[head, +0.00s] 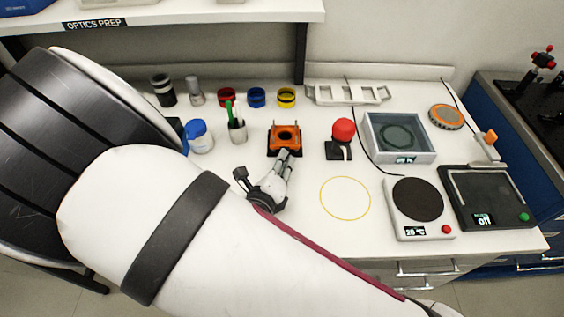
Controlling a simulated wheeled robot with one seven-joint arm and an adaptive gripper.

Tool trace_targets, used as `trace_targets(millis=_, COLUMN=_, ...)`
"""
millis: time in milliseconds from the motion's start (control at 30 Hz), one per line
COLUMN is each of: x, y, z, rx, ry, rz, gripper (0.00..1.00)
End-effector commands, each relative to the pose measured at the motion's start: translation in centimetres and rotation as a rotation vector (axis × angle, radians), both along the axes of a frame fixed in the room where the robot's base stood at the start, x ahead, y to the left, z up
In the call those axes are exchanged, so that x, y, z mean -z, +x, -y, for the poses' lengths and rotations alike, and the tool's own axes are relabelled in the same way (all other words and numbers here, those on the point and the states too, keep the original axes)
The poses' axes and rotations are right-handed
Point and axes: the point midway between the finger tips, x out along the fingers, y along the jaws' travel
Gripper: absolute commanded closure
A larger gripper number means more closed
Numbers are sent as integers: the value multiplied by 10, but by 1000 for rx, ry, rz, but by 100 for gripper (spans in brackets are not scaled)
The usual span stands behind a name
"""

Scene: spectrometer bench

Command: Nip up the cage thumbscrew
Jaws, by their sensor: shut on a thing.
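The orange cage (285,138), a squarish block with a dark round opening and thin posts at its corners, stands upright on the white bench. My gripper (287,154) reaches in from the front, its fingertips close together at the cage's front edge. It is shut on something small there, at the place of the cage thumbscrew. The thumbscrew itself is hidden behind the fingers, so I cannot see its shape or how far it is turned.
Left of the cage stand a pen cup (237,131) and a blue-lidded jar (200,137). To the right are a red-knobbed device (342,137), a grey box (427,151) and a hotplate (419,226). A yellow ring outline (322,199) marks clear bench.

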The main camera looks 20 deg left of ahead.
Motion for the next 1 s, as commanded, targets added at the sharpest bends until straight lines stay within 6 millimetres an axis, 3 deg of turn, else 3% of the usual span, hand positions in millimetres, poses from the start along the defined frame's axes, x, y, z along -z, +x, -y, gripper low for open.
trace_targets(millis=1000, x=-4, y=1, z=10, rx=8, ry=849, rz=-224, gripper=100)
